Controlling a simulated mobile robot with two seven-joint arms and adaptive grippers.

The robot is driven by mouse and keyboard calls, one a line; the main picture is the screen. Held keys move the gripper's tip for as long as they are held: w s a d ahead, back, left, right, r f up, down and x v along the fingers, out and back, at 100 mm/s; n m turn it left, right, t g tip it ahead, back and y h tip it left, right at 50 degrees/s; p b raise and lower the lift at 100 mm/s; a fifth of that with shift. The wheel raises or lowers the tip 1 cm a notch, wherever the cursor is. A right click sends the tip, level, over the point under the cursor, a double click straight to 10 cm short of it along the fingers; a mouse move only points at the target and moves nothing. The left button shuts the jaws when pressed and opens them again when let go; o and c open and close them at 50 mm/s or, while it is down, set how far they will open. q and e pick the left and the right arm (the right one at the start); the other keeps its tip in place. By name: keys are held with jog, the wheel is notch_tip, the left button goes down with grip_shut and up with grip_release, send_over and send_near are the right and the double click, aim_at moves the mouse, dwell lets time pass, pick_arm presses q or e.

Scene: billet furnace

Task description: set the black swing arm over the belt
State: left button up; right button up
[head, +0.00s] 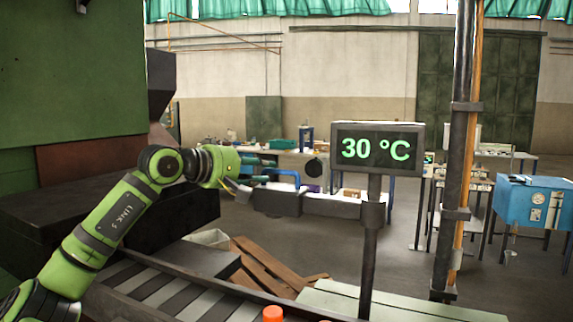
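The belt (155,289), with light and dark stripes, runs along the lower left. A dark flat-topped piece (198,260) sits at its far end; I cannot tell whether it belongs to the swing arm. No black swing arm stands out clearly. My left gripper (244,189) is at the end of the green arm, above and beyond the belt's far end. Its fingers overlap a dark grey block (276,203) behind them in the picture. I cannot tell whether they touch it or how wide they are apart. My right gripper is not in view.
A display reading 30 °C (375,148) stands on a post right of centre. A dark pole (459,140) with an orange pipe stands further right. Brown planks (262,262) lie beyond the belt. A blue box (535,202) is at right. An orange-red knob (273,314) shows at the bottom.

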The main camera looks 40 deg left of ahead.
aim_at(277, 170)
pick_arm(q)
jog(key=shift+w+d+r+p, duration=0.15)
jog(key=shift+w+p, duration=0.85)
jog(key=shift+w, duration=0.1)
jog(key=shift+w+d+f+p, duration=0.1)
jog(key=shift+w+f+p, duration=0.2)
jog(key=shift+w, duration=0.35)
jog(key=shift+w+f+p, duration=0.1)
jog(key=shift+w+p, duration=0.3)
jog(key=shift+w, duration=0.2)
jog(key=shift+w+f, duration=0.15)
jog(key=shift+w, duration=0.15)
jog(key=shift+w+f, duration=0.15)
grip_shut()
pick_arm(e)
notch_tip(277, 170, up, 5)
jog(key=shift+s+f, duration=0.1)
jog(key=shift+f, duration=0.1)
